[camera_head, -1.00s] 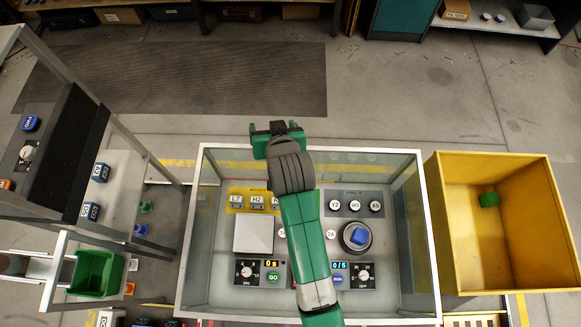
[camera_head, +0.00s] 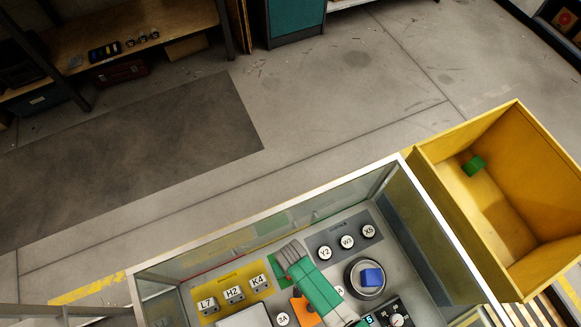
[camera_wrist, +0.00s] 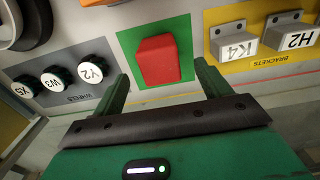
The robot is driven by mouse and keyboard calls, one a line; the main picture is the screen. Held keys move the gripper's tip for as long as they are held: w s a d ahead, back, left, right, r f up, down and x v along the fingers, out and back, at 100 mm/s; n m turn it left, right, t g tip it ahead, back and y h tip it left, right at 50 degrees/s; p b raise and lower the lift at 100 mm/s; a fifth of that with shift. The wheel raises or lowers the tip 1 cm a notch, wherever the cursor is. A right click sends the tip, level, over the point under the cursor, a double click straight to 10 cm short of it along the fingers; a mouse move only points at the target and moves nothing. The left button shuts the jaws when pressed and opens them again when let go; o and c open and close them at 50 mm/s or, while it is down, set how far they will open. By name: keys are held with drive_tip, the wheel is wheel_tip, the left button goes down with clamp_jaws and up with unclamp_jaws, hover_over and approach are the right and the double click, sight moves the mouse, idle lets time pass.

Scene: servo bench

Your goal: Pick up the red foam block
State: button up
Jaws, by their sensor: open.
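The red foam block (camera_wrist: 158,60) sits on a green square patch (camera_wrist: 128,42) of the bench panel in the wrist view. My gripper (camera_wrist: 161,72) is open, with one green finger on each side of the block's near end. The block is not held, and gaps of green patch and panel show between it and both fingers. In the head view my arm reaches down into the glass-walled bench and hides the block; only a piece of the green patch (camera_head: 283,283) shows beside it.
Bracket K4 (camera_wrist: 235,43) and bracket H2 (camera_wrist: 287,35) stand close to one finger; wheel Y2 (camera_wrist: 91,70) is near the other. A blue block (camera_head: 372,277) sits on a round dial. The bench's glass wall (camera_head: 290,216) surrounds the panel. A yellow bin (camera_head: 540,165) holds a green block (camera_head: 473,166).

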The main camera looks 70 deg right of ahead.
wheel_tip(320, 180, down, 5)
drive_tip(key=b, duration=0.4)
drive_tip(key=shift+w+d+f, duration=0.1)
drive_tip(key=shift+d+f, duration=0.05)
drive_tip(key=shift+c, duration=0.3)
drive_tip(key=c, duration=1)
wheel_tip(320, 180, up, 10)
drive_tip(key=p, duration=0.6)
